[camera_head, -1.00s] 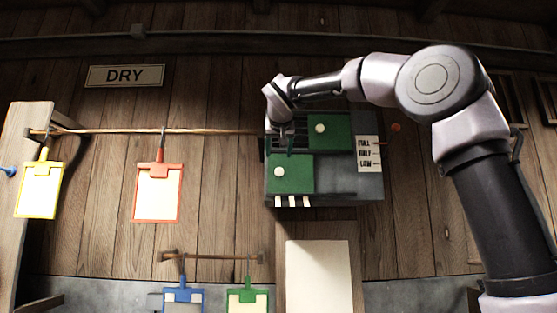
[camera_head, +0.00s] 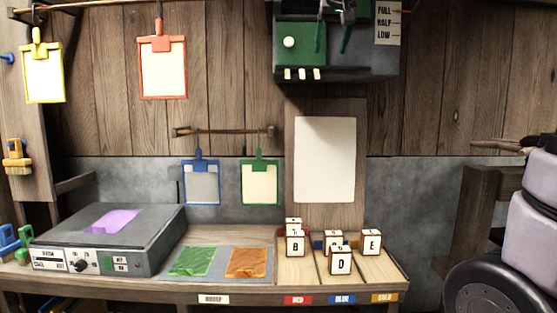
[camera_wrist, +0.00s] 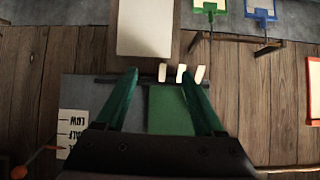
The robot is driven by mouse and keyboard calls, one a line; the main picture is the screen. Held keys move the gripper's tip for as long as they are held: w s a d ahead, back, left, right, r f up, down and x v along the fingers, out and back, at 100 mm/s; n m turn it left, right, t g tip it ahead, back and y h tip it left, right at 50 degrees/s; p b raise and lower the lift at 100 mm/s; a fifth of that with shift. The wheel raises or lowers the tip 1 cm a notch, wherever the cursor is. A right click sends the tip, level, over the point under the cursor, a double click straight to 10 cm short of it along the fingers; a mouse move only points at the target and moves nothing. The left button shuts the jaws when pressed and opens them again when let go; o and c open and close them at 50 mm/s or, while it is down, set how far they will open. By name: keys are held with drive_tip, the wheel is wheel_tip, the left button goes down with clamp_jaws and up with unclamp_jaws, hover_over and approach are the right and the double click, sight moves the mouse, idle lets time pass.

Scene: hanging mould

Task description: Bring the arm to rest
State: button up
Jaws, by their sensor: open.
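My gripper (camera_head: 333,45) hangs at the top edge of the head view, its two green fingers apart and nothing between them. It is in front of the grey wall box (camera_head: 345,73). The box has a green panel with a white knob (camera_head: 289,42) on its left. In the wrist view, my gripper (camera_wrist: 160,78) also shows spread and empty, with a green panel (camera_wrist: 168,108) behind and between the fingers. Most of my arm is above the head view; whether the fingers touch the box cannot be told.
A bench below carries a grey device (camera_head: 110,232), green (camera_head: 192,261) and orange (camera_head: 246,263) sheets, and several lettered blocks (camera_head: 341,261). Yellow (camera_head: 43,72) and red (camera_head: 162,65) framed cards hang at left, blue (camera_head: 201,183) and green (camera_head: 259,182) ones lower. A pale board (camera_head: 325,160) stands below the box.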

drive_tip(key=s+d+f+m+g+y, duration=0.1)
drive_tip(key=s+d+f, duration=0.4)
drive_tip(key=s+f, duration=0.6)
drive_tip(key=s+d+f+m+g+y, duration=0.1)
drive_tip(key=s+d+f, duration=0.4)
drive_tip(key=s+f, duration=0.6)
wheel_tip(320, 180, down, 3)
drive_tip(key=shift+s+d+f+m+g, duration=0.1)
drive_tip(key=shift+s+d+m+g, duration=0.2)
drive_tip(key=shift+m+g, duration=0.45)
